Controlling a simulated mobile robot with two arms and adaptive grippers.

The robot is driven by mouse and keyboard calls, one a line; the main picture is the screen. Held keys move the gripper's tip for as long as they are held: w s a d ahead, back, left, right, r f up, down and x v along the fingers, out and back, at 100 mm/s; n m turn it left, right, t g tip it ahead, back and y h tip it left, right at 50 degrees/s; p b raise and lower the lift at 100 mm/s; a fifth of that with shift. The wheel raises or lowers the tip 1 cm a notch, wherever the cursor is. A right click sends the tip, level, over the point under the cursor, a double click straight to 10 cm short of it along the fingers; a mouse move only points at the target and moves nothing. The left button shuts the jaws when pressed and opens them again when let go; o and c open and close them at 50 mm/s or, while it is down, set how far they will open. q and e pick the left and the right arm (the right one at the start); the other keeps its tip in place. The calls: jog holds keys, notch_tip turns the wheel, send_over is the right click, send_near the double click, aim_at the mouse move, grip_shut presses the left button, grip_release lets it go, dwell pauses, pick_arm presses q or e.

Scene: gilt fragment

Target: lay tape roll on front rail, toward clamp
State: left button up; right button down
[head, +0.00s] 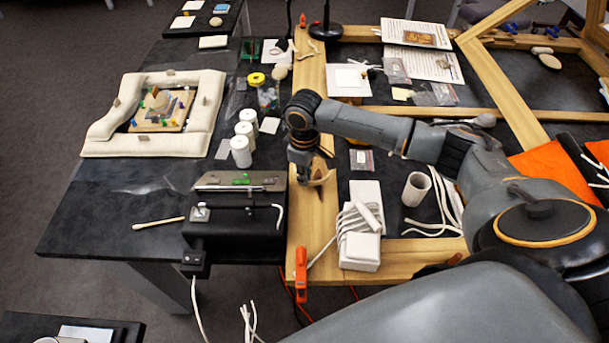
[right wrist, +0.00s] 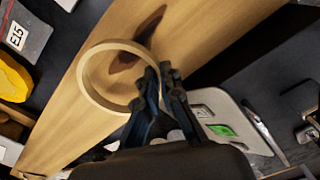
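The tape roll, a thin tan ring, shows in the right wrist view (right wrist: 90,85) and partly in the head view (head: 324,178). My right gripper (right wrist: 160,78) is shut on the ring's wall; in the head view the gripper (head: 309,181) is over the wooden rail. The rail (head: 312,222) runs from back to front in the head view, and its dark knot shows through the ring in the wrist view. I cannot tell whether the roll touches the wood. An orange clamp (head: 301,272) grips the rail's near end; another (head: 303,20) is at its far end. My left gripper is out of view.
A black box with a metal plate (head: 240,181) stands left of the rail. White jars (head: 240,151) stand behind it. A white block with coiled cable (head: 359,240) lies right of the rail, near a white cup (head: 416,189). The rail is bare between gripper and near clamp.

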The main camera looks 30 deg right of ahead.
jog(key=shift+f, duration=0.6)
jog(key=c, duration=1.5)
grip_release()
jog(key=shift+f, duration=0.15)
jog(key=shift+r+b, duration=1.3)
jog(key=shift+r, duration=4.9)
